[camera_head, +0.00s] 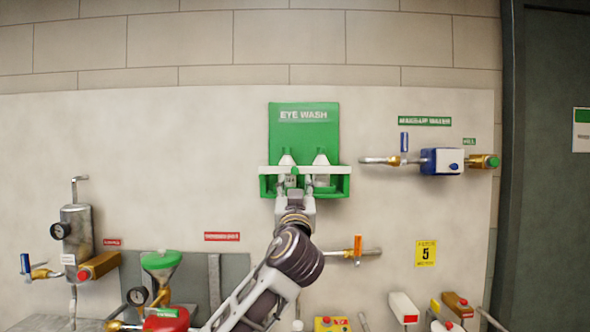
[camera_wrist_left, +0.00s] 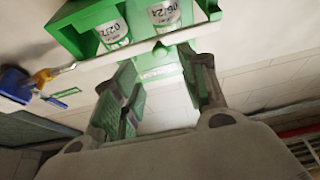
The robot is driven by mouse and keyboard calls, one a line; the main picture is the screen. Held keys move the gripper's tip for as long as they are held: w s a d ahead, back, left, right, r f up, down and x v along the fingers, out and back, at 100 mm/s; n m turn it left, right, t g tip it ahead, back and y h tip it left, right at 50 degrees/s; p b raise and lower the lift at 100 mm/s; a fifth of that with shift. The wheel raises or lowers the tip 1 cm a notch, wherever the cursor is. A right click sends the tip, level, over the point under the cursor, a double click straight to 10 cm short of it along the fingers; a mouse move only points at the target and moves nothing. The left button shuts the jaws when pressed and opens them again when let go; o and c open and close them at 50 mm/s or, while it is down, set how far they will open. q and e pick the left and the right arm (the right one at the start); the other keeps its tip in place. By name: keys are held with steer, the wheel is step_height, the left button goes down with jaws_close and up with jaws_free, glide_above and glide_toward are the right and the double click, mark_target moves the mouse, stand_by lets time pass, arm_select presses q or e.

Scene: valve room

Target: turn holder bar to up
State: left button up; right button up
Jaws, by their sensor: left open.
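The white holder bar (camera_head: 334,169) runs level across the front of the green eye wash station (camera_head: 305,125) on the wall. Two bottles (camera_head: 321,170) stand behind it. In the left wrist view the bar (camera_wrist_left: 130,48) crosses in front of the bottles' labels (camera_wrist_left: 164,12). My left gripper (camera_head: 294,184) is at the middle of the bar, slightly left of the station's centre. Its fingers are spread open (camera_wrist_left: 167,80), with their tips close to the bar and nothing clamped between them. I cannot tell whether they touch the bar. My right gripper is not in view.
A blue valve (camera_head: 441,161) on a pipe is right of the station. An orange-handled valve (camera_head: 357,248) sits below right. A metal tank (camera_head: 77,233) and a green funnel (camera_head: 160,262) are lower left.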

mark_target(295, 171)
arm_select(q)
steer(key=shift+p+x, duration=1.7)
steer(key=shift+x, duration=1.4)
steer(key=shift+p+x, duration=0.5)
steer(key=shift+x, duration=0.35)
steer(key=shift+w+r, duration=0.2)
steer(key=shift+w, duration=0.15)
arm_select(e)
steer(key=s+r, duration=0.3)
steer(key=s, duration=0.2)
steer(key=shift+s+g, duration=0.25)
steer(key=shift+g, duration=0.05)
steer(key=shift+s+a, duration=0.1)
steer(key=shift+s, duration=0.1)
arm_select(q)
steer(key=c, duration=0.7)
jaws_close()
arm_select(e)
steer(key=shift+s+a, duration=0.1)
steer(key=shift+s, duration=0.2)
